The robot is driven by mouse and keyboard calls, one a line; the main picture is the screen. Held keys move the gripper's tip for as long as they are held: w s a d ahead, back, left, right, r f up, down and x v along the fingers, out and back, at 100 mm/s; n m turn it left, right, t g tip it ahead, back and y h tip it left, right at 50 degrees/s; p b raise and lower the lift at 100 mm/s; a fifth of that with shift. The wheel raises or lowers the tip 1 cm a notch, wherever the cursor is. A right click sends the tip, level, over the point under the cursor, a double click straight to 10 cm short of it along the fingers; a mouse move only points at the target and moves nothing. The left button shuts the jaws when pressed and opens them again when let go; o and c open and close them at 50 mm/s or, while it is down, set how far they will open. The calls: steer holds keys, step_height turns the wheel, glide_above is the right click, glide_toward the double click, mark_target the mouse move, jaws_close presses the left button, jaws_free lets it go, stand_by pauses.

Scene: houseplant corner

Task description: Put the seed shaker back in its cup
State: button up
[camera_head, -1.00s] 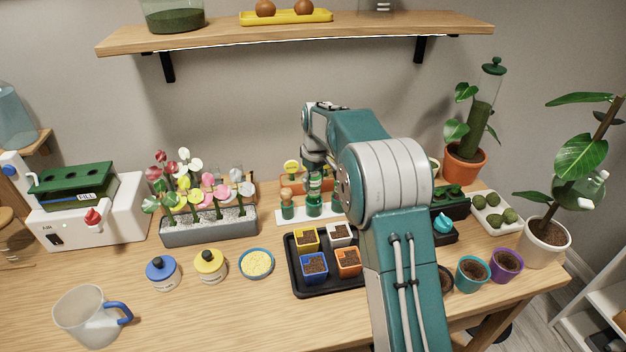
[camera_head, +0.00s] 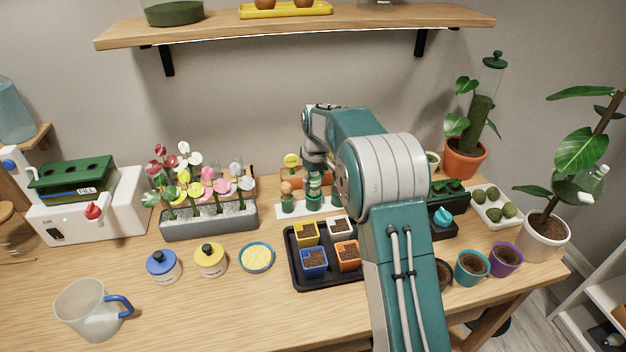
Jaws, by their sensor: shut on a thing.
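My gripper (camera_head: 315,168) is above the middle of a white rack (camera_head: 294,211), in front of the back wall. It is shut on the seed shaker (camera_head: 314,185), a small green piece with a lighter band. The shaker is upright, directly above or partly inside a green cup (camera_head: 314,203) in the rack; I cannot tell how deep it sits. A second green cup (camera_head: 287,206) to the left holds a tan-topped tool (camera_head: 286,189). My forearm hides the rack's right end.
A flower planter (camera_head: 210,226) stands left of the rack. A black tray (camera_head: 297,277) with several small pots lies in front. An orange planter with a yellow tag (camera_head: 291,161) is behind. Free tabletop lies at the front left, beside a jug (camera_head: 88,310).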

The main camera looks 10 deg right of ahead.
steer(key=shift+f, duration=0.35)
stand_by(0.3)
steer(key=o, duration=1.2)
steer(key=shift+o, duration=0.4)
steer(key=shift+r, duration=0.1)
steer(key=shift+r, duration=3.45)
